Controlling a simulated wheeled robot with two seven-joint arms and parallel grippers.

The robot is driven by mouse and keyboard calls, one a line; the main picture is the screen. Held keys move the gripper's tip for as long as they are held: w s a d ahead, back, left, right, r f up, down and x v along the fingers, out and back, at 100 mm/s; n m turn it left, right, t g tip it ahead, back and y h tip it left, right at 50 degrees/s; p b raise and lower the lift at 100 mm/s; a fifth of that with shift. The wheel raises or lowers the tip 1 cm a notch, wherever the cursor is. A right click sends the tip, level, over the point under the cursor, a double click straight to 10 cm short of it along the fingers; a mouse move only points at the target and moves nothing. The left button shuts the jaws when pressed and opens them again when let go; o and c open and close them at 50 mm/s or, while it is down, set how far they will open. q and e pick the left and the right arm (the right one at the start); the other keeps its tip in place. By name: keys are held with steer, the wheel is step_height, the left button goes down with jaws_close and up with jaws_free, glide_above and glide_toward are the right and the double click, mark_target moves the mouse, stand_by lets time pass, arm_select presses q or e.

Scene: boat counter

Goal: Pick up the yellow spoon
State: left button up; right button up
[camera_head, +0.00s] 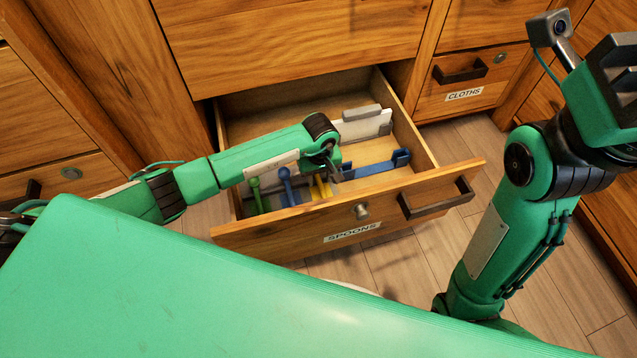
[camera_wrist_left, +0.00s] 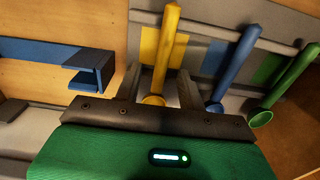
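The yellow spoon (camera_head: 321,187) is in the open drawer, partly behind my left gripper in the head view. In the left wrist view the yellow spoon (camera_wrist_left: 162,55) has its handle pointing up and its bowl low, between the two fingers. My left gripper (camera_head: 334,172) is inside the drawer area at the spoon; its fingers (camera_wrist_left: 158,82) are apart, one on each side of the spoon, with gaps showing. The bowl is partly hidden by the gripper body. My right gripper (camera_head: 614,72) is raised at the upper right, partly cut off; its fingers are unclear.
A blue spoon (camera_wrist_left: 236,62) and a green spoon (camera_wrist_left: 291,80) lie right of the yellow one in the wrist view. A blue bracket (camera_wrist_left: 70,58) is on the left. The drawer front (camera_head: 290,234) is labelled SPOONS. A cloths drawer (camera_head: 500,88) is shut.

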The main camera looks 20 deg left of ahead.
arm_select(q)
steer(key=shift+f, duration=0.2)
steer(key=shift+c, duration=0.4)
jaws_close()
